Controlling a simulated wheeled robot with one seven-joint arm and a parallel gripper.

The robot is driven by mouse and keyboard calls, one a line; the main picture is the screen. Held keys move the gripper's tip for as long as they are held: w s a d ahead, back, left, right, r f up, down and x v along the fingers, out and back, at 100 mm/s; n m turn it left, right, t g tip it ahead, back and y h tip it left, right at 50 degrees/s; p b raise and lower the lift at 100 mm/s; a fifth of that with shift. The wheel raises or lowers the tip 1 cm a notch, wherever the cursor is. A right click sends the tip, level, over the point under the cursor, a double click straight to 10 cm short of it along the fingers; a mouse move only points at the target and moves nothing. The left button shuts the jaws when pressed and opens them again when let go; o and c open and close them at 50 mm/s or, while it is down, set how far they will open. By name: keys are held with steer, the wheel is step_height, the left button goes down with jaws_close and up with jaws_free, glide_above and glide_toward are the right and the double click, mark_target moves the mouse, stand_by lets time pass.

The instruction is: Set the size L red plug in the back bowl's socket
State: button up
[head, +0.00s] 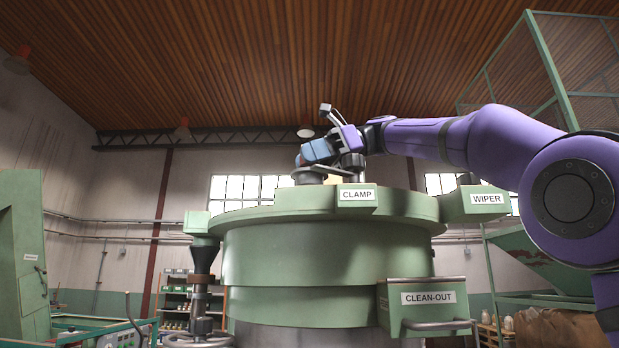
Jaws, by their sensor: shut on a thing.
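My gripper (305,157) is above the top of a large green round bowl (325,262), near its upper rim. It is shut, with a small red piece (298,160) showing at its fingertips. This looks like the red plug, mostly hidden by the blue fingers. Its size marking cannot be read. A round grey part (307,176) shows just below the gripper above the rim. I cannot tell whether the red piece touches it. The inside of the bowl and any socket are hidden by the high rim.
A CLAMP block (356,209), a WIPER block (475,213) and a CLEAN-OUT box (424,315) stick out from the bowl. A dark upright post (201,290) stands at its left. A green cabinet (20,260) is far left. A shelf stands behind. Space above the bowl's left is clear.

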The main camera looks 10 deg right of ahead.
mark_target(313, 176)
steer(key=shift+f, duration=2.05)
steer(key=shift+f, duration=0.1)
steer(key=o, duration=1.1)
steer(key=shift+w+d+r, duration=0.1)
steer(key=shift+d+r, duration=0.15)
steer(key=shift+d, duration=0.05)
steer(key=v, duration=1.1)
steer(key=shift+d, duration=0.15)
steer(key=shift+r, duration=0.1)
